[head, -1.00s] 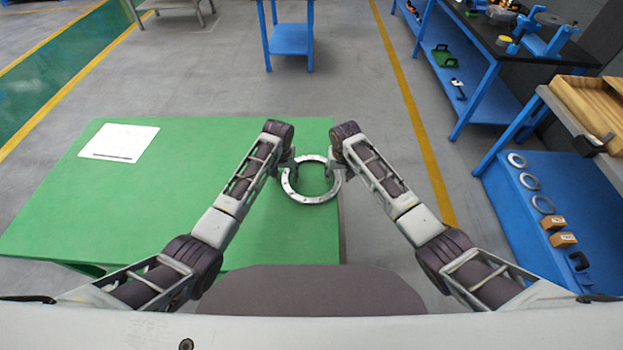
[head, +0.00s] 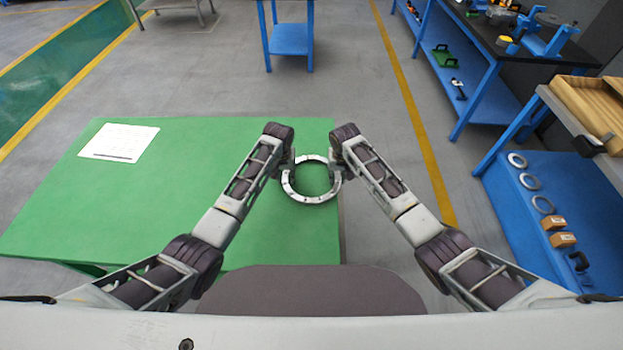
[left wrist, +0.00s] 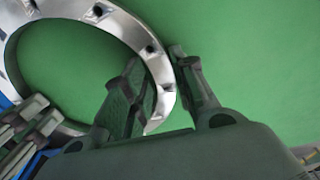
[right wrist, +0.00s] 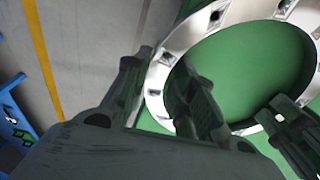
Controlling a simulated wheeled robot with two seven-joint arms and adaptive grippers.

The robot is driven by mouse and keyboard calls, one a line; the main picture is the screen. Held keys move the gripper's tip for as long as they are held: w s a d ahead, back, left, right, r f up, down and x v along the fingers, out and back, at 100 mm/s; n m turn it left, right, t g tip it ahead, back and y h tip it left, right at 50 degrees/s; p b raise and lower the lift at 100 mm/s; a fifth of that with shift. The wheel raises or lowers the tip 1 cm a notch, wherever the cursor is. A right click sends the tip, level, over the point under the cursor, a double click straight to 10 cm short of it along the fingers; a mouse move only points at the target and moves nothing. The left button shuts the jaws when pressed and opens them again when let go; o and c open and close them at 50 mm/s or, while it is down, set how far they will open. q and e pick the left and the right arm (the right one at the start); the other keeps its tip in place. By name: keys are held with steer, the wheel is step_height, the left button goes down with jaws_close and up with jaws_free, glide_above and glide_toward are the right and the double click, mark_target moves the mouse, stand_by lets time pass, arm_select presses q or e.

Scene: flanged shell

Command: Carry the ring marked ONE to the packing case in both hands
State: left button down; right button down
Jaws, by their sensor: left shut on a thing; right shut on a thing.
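The ring (head: 312,199) is a silver metal flange with bolt holes, seen in the head view over the right part of the green table (head: 150,200). I cannot read a mark on it. My left gripper (head: 289,173) is shut on its left side; the left wrist view shows the ring's rim (left wrist: 157,62) between the fingers (left wrist: 160,95). My right gripper (head: 337,170) is shut on its right side; the right wrist view shows the rim (right wrist: 165,58) between the fingers (right wrist: 160,100). Whether the ring touches the table is hard to tell. No packing case is clearly identifiable.
A white sheet (head: 119,142) lies on the table's far left. At right, a blue shelf (head: 512,205) holds several rings and small brown boxes (head: 563,240), below a wooden tray (head: 590,105).

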stand_by(0.4)
arm_select(q)
steer(key=shift+w+r, duration=0.1)
arm_select(e)
steer(key=shift+w+r, duration=0.1)
arm_select(q)
steer(key=shift+d+r, duration=0.1)
steer(key=shift+r, duration=0.1)
arm_select(e)
steer(key=shift+r, duration=0.25)
